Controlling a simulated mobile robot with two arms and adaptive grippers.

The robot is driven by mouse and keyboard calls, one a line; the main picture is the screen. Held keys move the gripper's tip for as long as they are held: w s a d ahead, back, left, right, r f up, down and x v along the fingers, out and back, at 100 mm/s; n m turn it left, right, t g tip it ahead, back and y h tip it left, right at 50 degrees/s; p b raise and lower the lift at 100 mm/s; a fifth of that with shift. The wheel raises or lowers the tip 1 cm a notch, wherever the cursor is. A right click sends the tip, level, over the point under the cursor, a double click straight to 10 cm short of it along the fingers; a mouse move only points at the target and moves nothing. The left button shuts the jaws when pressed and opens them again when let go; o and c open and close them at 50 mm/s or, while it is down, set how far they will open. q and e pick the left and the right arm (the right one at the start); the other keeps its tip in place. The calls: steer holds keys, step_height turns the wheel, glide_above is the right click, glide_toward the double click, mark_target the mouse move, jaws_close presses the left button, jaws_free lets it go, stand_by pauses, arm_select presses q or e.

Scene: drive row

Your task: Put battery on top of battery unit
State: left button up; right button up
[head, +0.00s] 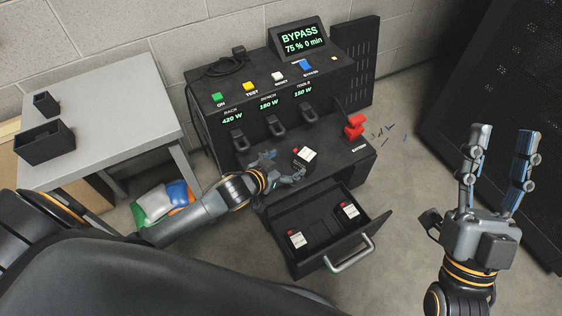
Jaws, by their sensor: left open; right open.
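The battery unit (218,126) is a black console with coloured buttons, a screen and a front ledge. A battery (306,154) with a white label and red cap is at the ledge, tilted in the picture. My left gripper (284,168) is open right beside this battery, at its left. I cannot tell whether they touch. Two more batteries, one at the left (297,239) and one at the right (348,210), are in the open drawer (330,247) below. My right gripper (499,166) is open and empty, raised at the right, away from the unit.
A red switch (355,126) stands at the ledge's right end. The drawer handle (349,256) juts forward. A grey table (110,100) with black boxes is at the left, with coloured bags (158,203) below. A dark perforated cabinet (500,75) stands at the right.

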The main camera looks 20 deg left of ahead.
arm_select(q)
steer(key=s+d+r+t+h, duration=0.1)
steer(key=s+d+r+t, duration=0.15)
steer(key=r, duration=0.45)
steer(key=s+d+r+m+t+h, duration=0.1)
steer(key=d+r+h, duration=0.15)
steer(key=r, duration=0.35)
steer(key=s+d+r+t+h, duration=0.1)
steer(key=d+r+t, duration=0.1)
steer(key=d+r, duration=0.35)
steer(key=s+a+r+t, duration=0.2)
steer(key=s+r+t, duration=0.1)
steer(key=r, duration=0.7)
steer(key=s+a+r+n+t+y, duration=0.1)
steer(key=s+a+r+t, duration=0.1)
steer(key=r, duration=0.8)
steer(key=shift+s+a+t+p, duration=0.15)
steer(key=shift+s+t+p, duration=0.15)
steer(key=shift+s+t, duration=0.5)
arm_select(e)
steer(key=w+f+g, duration=0.1)
steer(key=w+f+g+h, duration=0.1)
steer(key=w+f, duration=0.1)
steer(key=shift+a+f+g, duration=0.15)
steer(key=shift+a+g, duration=0.05)
steer(key=shift+g, duration=0.1)
arm_select(q)
steer(key=shift+s+f, duration=0.1)
